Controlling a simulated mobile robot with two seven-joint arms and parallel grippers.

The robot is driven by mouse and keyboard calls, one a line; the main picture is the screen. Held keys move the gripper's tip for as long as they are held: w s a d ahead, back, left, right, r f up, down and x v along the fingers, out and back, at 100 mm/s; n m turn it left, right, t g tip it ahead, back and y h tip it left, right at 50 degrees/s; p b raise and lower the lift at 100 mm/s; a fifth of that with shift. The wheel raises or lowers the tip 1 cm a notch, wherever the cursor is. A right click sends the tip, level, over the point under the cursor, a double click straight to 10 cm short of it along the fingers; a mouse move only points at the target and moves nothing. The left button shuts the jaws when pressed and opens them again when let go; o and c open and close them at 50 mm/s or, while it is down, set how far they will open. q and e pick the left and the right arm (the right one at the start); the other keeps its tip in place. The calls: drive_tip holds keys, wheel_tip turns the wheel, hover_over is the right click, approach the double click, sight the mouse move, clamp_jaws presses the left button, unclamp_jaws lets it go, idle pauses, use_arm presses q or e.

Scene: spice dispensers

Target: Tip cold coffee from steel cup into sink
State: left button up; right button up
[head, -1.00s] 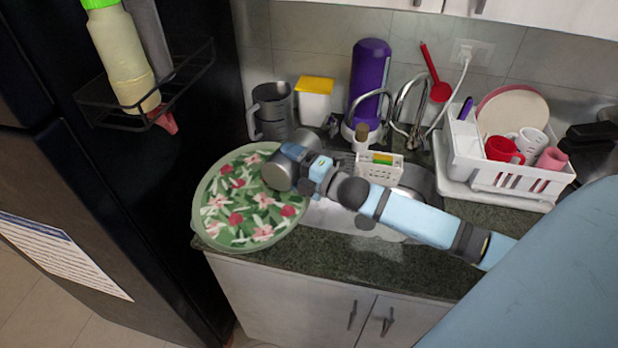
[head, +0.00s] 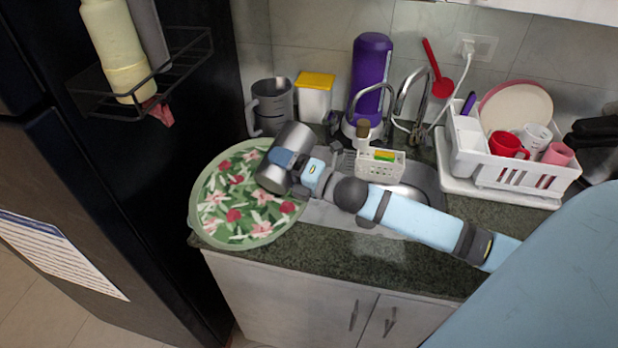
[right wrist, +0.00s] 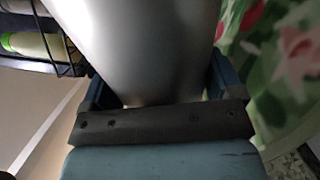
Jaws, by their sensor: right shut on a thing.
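The steel cup (head: 293,139) is a plain grey cylinder, tilted, over the right part of the round floral tray in the head view. My right gripper (head: 290,162) is shut on its side. In the right wrist view the cup (right wrist: 145,45) fills the space between the two fingers (right wrist: 160,80). I cannot see into the cup, so the coffee is hidden. The steel sink (head: 422,180) lies to the right of the cup, partly behind my right arm. My left gripper is not in view.
The floral tray (head: 215,215) lies on the counter's left end beside the dark fridge (head: 130,190). A grey pitcher (head: 272,105), purple bottle (head: 370,80), faucet (head: 405,95) and white sponge caddy (head: 380,165) stand behind. A dish rack (head: 510,172) stands right.

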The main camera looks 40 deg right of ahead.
drive_tip(key=shift+n, duration=0.6)
drive_tip(key=n, duration=0.2)
drive_tip(key=shift+n, duration=0.3)
drive_tip(key=shift+w+d+n, duration=0.1)
drive_tip(key=shift+d+n, duration=0.15)
drive_tip(key=shift+n, duration=0.45)
drive_tip(key=shift+f+n+g+b, duration=0.4)
drive_tip(key=shift+f+n+b, duration=0.2)
drive_tip(key=shift+f, duration=0.05)
drive_tip(key=shift+n, duration=0.8)
drive_tip(key=n, duration=0.1)
drive_tip(key=n+p, duration=0.1)
drive_tip(key=shift+a+r+n, duration=0.3)
drive_tip(key=shift+a+r, duration=0.1)
drive_tip(key=shift+s+a+r+n+p, duration=0.15)
drive_tip(key=shift+n+p, duration=0.1)
drive_tip(key=shift+n, duration=0.35)
drive_tip(key=shift+s+a+r+n+p, duration=0.1)
drive_tip(key=shift+s+n+p, duration=0.1)
drive_tip(key=shift+n, duration=0.4)
drive_tip(key=shift+f+n, duration=0.55)
drive_tip(key=shift+n, duration=0.35)
wheel_tip(320, 180, up, 4)
drive_tip(key=p, duration=0.4)
drive_tip(key=shift+r, duration=0.55)
drive_tip(key=shift+f, duration=0.1)
